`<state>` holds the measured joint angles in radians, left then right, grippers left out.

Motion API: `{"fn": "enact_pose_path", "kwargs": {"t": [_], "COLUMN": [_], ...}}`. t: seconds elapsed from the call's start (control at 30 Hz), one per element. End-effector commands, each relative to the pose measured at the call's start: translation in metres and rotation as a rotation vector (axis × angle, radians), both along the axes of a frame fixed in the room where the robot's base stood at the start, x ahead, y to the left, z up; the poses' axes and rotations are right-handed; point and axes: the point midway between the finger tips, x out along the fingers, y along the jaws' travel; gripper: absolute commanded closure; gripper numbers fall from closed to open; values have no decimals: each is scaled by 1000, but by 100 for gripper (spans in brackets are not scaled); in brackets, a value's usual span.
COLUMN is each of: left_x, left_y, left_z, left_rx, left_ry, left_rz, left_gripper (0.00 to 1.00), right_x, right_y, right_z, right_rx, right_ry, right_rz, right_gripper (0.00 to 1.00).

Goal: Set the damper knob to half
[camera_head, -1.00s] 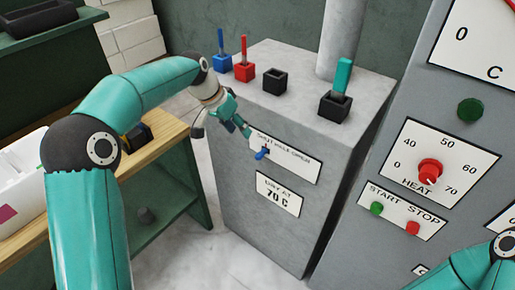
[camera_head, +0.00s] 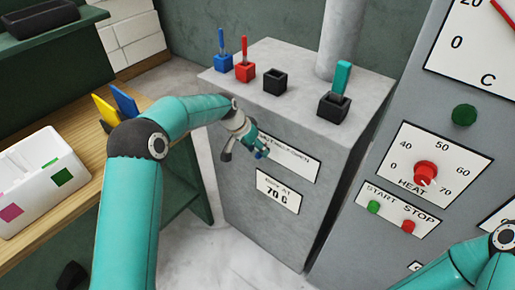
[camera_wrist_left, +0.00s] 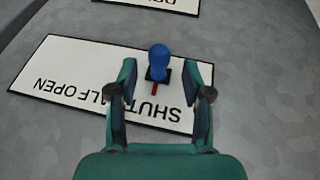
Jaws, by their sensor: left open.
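The damper knob (camera_wrist_left: 158,60) is a small blue handle on a black base, on a white label plate (camera_wrist_left: 60,65) that reads upside down in the left wrist view. A short red pointer below the knob points towards the lettering near the HALF and SHUT words; the exact mark is partly hidden. My left gripper (camera_wrist_left: 160,82) is open, with one finger on each side of the knob. I cannot tell whether either finger touches it. In the head view, the gripper (camera_head: 252,143) covers part of the plate (camera_head: 299,163) on the grey box front. My right gripper is not in view.
On the box top (camera_head: 305,70) stand blue, red and black sockets and a black one with a teal handle (camera_head: 342,78). At right is a panel with a red heat knob (camera_head: 425,172). At left, a wooden bench holds a white bin (camera_head: 45,175).

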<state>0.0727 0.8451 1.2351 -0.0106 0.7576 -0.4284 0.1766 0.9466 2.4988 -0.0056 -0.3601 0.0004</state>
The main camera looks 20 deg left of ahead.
Motion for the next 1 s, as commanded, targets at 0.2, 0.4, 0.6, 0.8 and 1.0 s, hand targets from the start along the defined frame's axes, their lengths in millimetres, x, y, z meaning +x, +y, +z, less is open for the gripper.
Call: {"fn": "enact_pose_path", "kwargs": {"t": [0.2, 0.4, 0.6, 0.8, 1.0], "left_x": [5, 5, 5, 5, 5], "left_y": [-5, -6, -6, -6, -5], "left_z": [-14, -16, -15, -15, -15], "left_rx": [0, 0, 0, 0, 1], "left_ry": [0, -1, 0, 0, -1], "left_rz": [0, -1, -1, -1, 0], "left_gripper": [50, 50, 69, 100, 100], "right_x": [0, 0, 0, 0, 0], "right_y": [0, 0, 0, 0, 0], "right_z": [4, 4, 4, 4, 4], "right_rx": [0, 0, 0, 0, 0], "right_ry": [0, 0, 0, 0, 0], "right_rz": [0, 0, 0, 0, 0], "right_gripper": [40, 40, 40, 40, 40]}}
